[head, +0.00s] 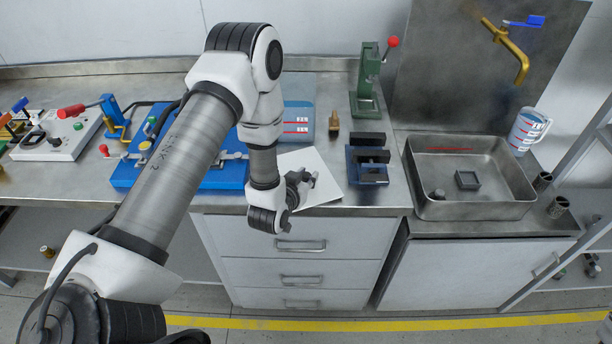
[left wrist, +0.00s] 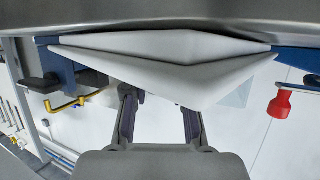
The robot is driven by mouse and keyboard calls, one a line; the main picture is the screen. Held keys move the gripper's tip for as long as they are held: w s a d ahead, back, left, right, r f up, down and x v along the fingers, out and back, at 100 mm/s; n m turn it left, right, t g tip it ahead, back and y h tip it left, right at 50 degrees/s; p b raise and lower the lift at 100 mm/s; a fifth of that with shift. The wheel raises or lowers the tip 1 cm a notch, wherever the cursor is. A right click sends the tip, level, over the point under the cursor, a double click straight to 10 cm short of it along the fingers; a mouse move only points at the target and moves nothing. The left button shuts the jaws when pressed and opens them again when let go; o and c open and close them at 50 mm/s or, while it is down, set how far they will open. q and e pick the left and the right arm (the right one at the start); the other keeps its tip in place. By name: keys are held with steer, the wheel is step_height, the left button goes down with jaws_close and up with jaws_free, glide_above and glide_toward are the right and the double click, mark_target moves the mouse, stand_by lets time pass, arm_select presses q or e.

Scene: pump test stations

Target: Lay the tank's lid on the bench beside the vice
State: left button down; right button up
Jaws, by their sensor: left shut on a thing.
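My left gripper (head: 300,182) is shut on the lid, a flat white panel (head: 322,187), low over the front of the steel bench. The lid also shows in the left wrist view (left wrist: 165,62), just beyond the two fingers (left wrist: 160,118). I cannot tell whether it touches the bench. The vice (head: 368,172), blue with black jaws, stands just right of the lid. A pale blue-grey box with labels (head: 297,108), perhaps the tank, stands behind my arm, partly hidden. My right gripper is not in view.
A steel basin (head: 425,192) is right of the vice. A green press with a red knob (head: 366,95) and a small brass piece (head: 334,125) stand behind. A blue plate with fittings (head: 125,175) lies left, partly behind my arm.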

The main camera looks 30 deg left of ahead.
arm_select(q)
steer(key=c, duration=0.9)
jaws_free()
steer(key=shift+f, duration=0.1)
steer(key=shift+c, duration=0.2)
steer(key=shift+r, duration=0.3)
steer(key=b+v, duration=0.1)
steer(key=v, duration=0.8)
steer(key=shift+s, duration=0.3)
steer(key=s+d+f+g+h+p, duration=0.1)
steer(key=s+d+f+g, duration=0.2)
steer(key=s+f+g, duration=0.3)
steer(key=s+d+f+m+g+h+p, duration=0.1)
steer(key=s+d+f+g, duration=0.3)
steer(key=s, duration=1.2)
step_height(320, 180, down, 6)
steer(key=g+p, duration=0.1)
steer(key=g, duration=0.2)
